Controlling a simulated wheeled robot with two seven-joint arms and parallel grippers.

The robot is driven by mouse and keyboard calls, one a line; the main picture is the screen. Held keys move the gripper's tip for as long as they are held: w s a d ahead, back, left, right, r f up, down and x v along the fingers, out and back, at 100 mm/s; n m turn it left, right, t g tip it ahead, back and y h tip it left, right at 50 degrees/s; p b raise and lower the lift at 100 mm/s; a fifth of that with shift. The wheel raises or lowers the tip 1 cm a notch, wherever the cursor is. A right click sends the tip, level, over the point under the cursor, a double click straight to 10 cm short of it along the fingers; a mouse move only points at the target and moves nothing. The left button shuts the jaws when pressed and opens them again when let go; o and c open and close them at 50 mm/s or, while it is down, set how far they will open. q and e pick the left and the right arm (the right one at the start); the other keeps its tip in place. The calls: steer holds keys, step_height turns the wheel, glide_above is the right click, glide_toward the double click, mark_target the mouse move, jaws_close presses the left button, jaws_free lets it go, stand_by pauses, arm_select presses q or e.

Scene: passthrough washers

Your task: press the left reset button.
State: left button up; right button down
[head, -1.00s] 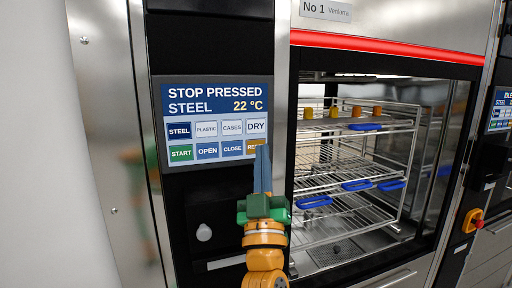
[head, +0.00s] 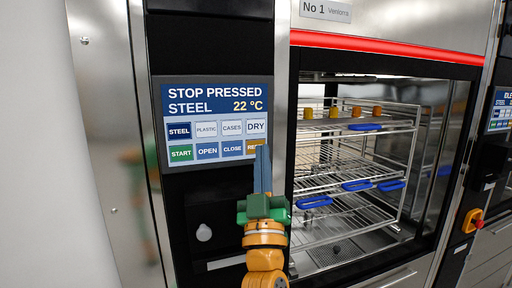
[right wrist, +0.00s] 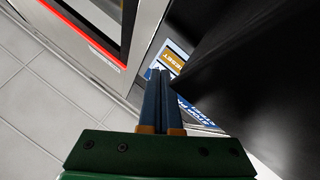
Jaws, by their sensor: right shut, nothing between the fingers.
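The left reset button is an orange key (head: 249,148) at the lower right of the left washer's touch panel (head: 217,163). The right gripper's fingers cover part of it in the head view. In the right wrist view the orange RESET key (right wrist: 173,61) shows just beyond the fingertips. My right gripper (head: 263,150) is shut and empty, its blue fingers pointing up at the key. It also shows in the right wrist view (right wrist: 160,74). I cannot tell whether the tips touch the panel. The screen reads STOP PRESSED, STEEL, 22 °C. My left gripper is out of view.
START (head: 181,153), OPEN and CLOSE keys sit left of the reset key. A washer chamber with wire racks (head: 345,190) is behind glass to the right. A red emergency knob (head: 474,220) and another panel (head: 500,110) stand at the far right.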

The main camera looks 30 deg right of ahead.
steer(key=shift+w, duration=0.1)
stand_by(0.3)
steer(key=shift+w+b, duration=0.15)
steer(key=shift+b, duration=0.15)
steer(key=shift+r, duration=0.15)
steer(key=shift+d+r+b, duration=0.1)
steer(key=shift+r+b, duration=0.15)
steer(key=shift+b, duration=0.15)
stand_by(0.8)
steer(key=shift+f+b, duration=0.45)
steer(key=shift+f, duration=0.05)
